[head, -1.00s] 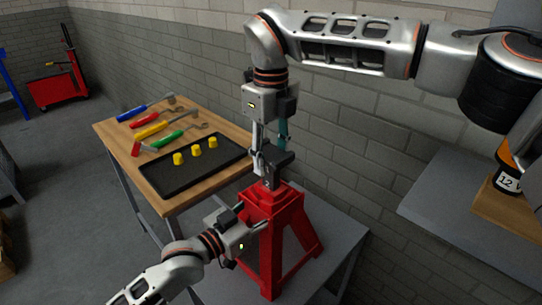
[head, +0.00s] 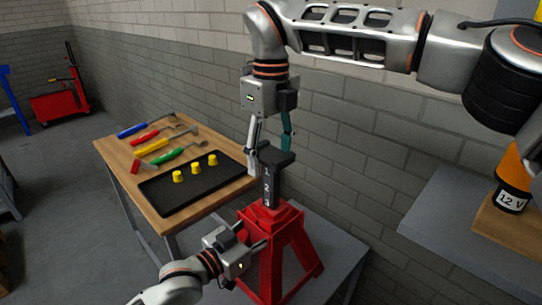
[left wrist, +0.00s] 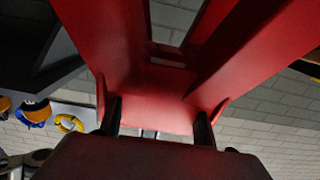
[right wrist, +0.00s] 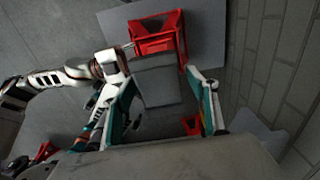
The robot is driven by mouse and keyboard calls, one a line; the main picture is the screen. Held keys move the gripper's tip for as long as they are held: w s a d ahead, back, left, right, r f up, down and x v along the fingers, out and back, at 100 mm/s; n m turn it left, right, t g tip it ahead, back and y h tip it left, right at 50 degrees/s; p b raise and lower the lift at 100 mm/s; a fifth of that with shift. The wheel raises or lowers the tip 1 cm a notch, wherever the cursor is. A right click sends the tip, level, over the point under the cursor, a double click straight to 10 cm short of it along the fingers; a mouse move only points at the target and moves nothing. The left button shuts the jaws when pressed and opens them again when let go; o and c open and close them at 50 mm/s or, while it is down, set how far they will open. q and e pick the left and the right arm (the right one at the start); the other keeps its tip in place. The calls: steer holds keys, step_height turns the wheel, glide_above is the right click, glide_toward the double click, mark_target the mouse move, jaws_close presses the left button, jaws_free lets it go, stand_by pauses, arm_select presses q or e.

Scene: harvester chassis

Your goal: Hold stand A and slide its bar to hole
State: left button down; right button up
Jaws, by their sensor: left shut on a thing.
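Red stand A (head: 287,240) stands on a grey table, its lower front partly behind my left gripper (head: 250,241). That gripper is shut on the stand; its two dark fingers lie against the red body in the left wrist view (left wrist: 157,125). The dark bar (head: 268,188) rises upright from the stand's top, with the marks 1, 2 and 3 showing. Its flat head shows in the right wrist view (right wrist: 158,85). My right gripper (head: 270,150) points down at the bar head, fingers spread on either side with small gaps. The bar's holes cannot be made out.
A wooden table (head: 118,153) at the left holds several coloured-handled tools and a black tray (head: 215,190) with three yellow caps (head: 195,168). A brick wall is close behind the stand. A grey shelf (head: 440,215) at the right bears an orange 12 V item (head: 512,178).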

step_height(320, 180, up, 12)
stand_by(0.6)
arm_select(q)
steer(key=c, duration=1)
jaws_free()
steer(key=shift+a, duration=0.1)
